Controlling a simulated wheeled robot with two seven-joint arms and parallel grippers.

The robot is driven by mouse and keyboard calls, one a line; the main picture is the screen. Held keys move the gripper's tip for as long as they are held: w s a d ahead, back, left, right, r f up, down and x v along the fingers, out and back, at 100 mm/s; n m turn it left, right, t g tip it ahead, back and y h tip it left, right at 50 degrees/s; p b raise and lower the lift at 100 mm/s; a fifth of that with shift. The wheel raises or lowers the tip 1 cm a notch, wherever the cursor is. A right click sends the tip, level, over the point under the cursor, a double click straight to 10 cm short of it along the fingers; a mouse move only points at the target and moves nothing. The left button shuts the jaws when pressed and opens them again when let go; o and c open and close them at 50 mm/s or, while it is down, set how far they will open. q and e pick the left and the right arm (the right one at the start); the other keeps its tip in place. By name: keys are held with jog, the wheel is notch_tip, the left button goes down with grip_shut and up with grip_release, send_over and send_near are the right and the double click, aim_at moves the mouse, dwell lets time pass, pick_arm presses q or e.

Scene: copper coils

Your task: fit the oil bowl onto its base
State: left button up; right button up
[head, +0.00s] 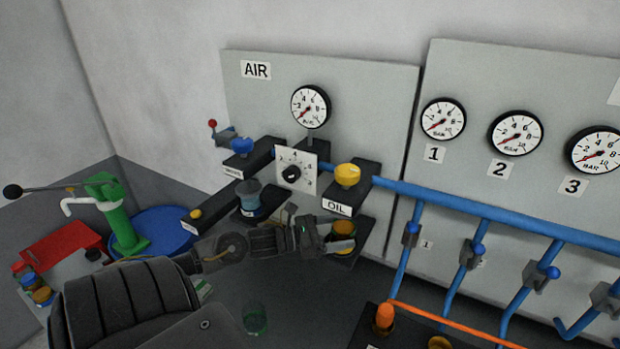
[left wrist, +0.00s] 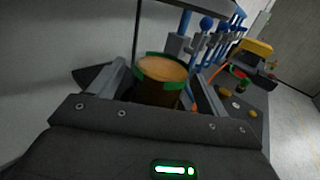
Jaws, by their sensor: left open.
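The oil bowl (head: 344,229) is amber with a green rim. It is just below the block with the OIL label (head: 337,208) and yellow knob (head: 347,175), which I take for its base. Whether bowl and base touch is hard to tell. My left gripper (head: 338,240) is at the bowl, its fingers partly covering it in the head view. In the left wrist view the bowl (left wrist: 160,85) stands between the two fingers (left wrist: 158,90), rim facing the camera. The fingers are open, with small gaps visible beside the bowl. My right gripper does not show.
The AIR panel (head: 240,100) with a gauge (head: 310,105) is behind. A blue pipe (head: 480,214) with several valved branches runs right. A green hand pump (head: 118,225), a blue round lid (head: 160,232) and a red box (head: 60,248) stand left. A clear green cup (head: 255,319) is below.

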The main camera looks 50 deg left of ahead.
pick_arm(q)
jog(key=b+v, duration=0.2)
jog(key=v, duration=0.8)
jog(key=shift+s, duration=0.15)
jog(key=shift+a, duration=0.1)
